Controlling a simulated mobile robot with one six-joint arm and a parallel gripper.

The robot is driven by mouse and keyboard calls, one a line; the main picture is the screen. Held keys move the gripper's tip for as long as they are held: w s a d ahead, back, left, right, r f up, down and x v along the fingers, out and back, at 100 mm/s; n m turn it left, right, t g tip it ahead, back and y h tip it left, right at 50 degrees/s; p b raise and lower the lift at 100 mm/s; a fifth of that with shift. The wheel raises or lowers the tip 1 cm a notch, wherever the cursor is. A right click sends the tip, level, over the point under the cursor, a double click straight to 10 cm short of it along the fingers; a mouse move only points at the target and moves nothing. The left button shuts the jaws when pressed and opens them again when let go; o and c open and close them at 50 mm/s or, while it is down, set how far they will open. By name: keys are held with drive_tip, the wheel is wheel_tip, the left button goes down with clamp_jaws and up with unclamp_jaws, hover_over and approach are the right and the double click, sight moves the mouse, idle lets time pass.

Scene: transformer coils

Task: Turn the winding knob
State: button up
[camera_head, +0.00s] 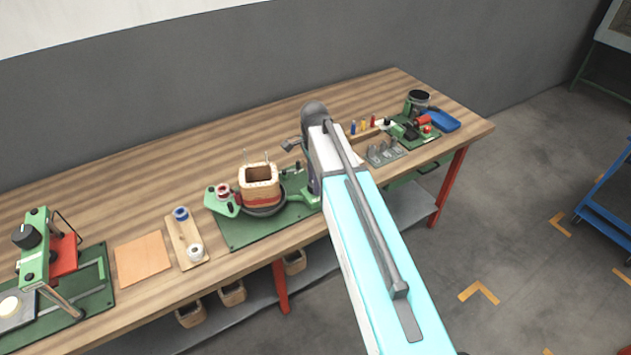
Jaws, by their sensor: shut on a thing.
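The winding station stands on a green base plate (240,232) near the front edge of the bench. It carries a square coil (260,184) with a copper-brown band and two thin upright pins, over a dark round turntable (264,211). My arm reaches in from the lower right, and its wrist is bent down at the right end of this station. My gripper (314,186) is low there, mostly hidden behind my own arm, and shut on what appears to be the winding knob. The knob itself and the fingertips are hidden.
Left of the station are a wooden spool board (187,241), a tan sheet (143,260) and a green press (35,250). Beyond my arm are a grey block tray (384,152), small coloured pegs and another green fixture (410,131). The back of the bench is mostly clear.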

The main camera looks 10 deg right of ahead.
drive_tip(key=shift+w+a, duration=0.1)
drive_tip(key=shift+a, duration=0.05)
idle(0.4)
drive_tip(key=o, duration=1)
drive_tip(key=shift+o, duration=0.2)
drive_tip(key=shift+r, duration=0.1)
wheel_tip(320, 180, up, 14)
drive_tip(key=b, duration=0.3)
drive_tip(key=shift+f, duration=0.2)
